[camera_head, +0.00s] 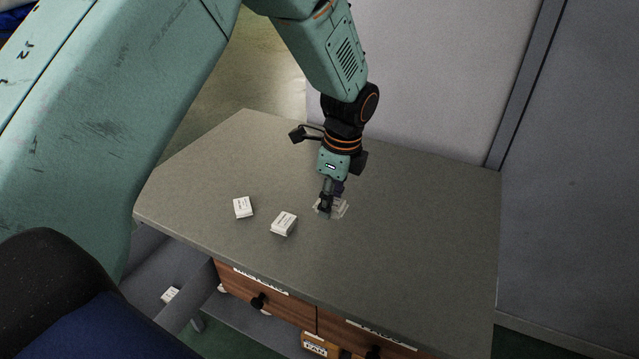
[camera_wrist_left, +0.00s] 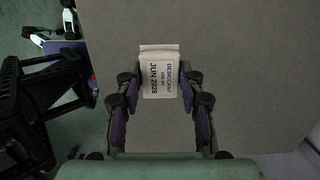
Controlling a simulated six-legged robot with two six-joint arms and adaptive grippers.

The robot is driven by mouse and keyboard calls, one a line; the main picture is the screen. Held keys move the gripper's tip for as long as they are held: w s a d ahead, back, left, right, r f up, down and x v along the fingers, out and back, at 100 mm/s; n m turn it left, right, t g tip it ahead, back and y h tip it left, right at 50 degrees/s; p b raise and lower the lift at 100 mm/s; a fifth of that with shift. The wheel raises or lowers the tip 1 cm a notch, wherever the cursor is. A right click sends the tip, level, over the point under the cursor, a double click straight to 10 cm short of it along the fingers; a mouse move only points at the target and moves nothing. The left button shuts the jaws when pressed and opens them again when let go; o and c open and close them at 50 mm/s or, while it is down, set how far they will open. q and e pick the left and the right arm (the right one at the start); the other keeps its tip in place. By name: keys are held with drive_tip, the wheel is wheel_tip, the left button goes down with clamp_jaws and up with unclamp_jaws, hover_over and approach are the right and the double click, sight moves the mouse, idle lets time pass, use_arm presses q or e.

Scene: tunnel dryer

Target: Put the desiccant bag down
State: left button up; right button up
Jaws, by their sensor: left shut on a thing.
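My left gripper (camera_head: 325,208) points down over the grey-brown tabletop (camera_head: 410,230). It is shut on the desiccant bag (camera_head: 340,208), a small pale bag that shows beside the fingertips, partly hidden by them. In the left wrist view the bag (camera_wrist_left: 160,76) sits between the two fingers of the left gripper (camera_wrist_left: 160,88). Its label reads DESICCANT, USE BY JUN 2028. The bag is at or just above the tabletop; I cannot tell if it touches. My right gripper is not in view.
Two small white labelled packets, one at the left (camera_head: 243,207) and one nearer the gripper (camera_head: 284,223), lie on the tabletop. Wooden drawers (camera_head: 265,292) with dark knobs sit under its front edge. The right part of the top is clear. A grey wall (camera_head: 430,80) stands behind.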

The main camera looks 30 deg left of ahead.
sight(338, 207)
use_arm(q)
drive_tip(key=f, duration=0.1)
drive_tip(key=d+f, duration=0.1)
drive_tip(key=f, duration=0.1)
drive_tip(key=s+f+b, duration=0.1)
drive_tip(key=shift+d+f, duration=0.15)
drive_tip(key=shift+f, duration=0.1)
drive_tip(key=f, duration=0.4)
drive_tip(key=shift+w+a+f, duration=0.1)
drive_tip(key=shift+a+f, duration=0.2)
drive_tip(key=shift+a, duration=0.1)
drive_tip(key=shift+d, duration=0.25)
drive_tip(key=shift+w+a+f, duration=0.15)
drive_tip(key=shift+a+f, duration=0.05)
drive_tip(key=shift+f, duration=0.05)
drive_tip(key=o, duration=0.7)
drive_tip(key=shift+a+f, duration=0.1)
drive_tip(key=o, duration=0.4)
drive_tip(key=shift+d+r, duration=0.2)
drive_tip(key=shift+d, duration=0.05)
drive_tip(key=shift+o, duration=0.2)
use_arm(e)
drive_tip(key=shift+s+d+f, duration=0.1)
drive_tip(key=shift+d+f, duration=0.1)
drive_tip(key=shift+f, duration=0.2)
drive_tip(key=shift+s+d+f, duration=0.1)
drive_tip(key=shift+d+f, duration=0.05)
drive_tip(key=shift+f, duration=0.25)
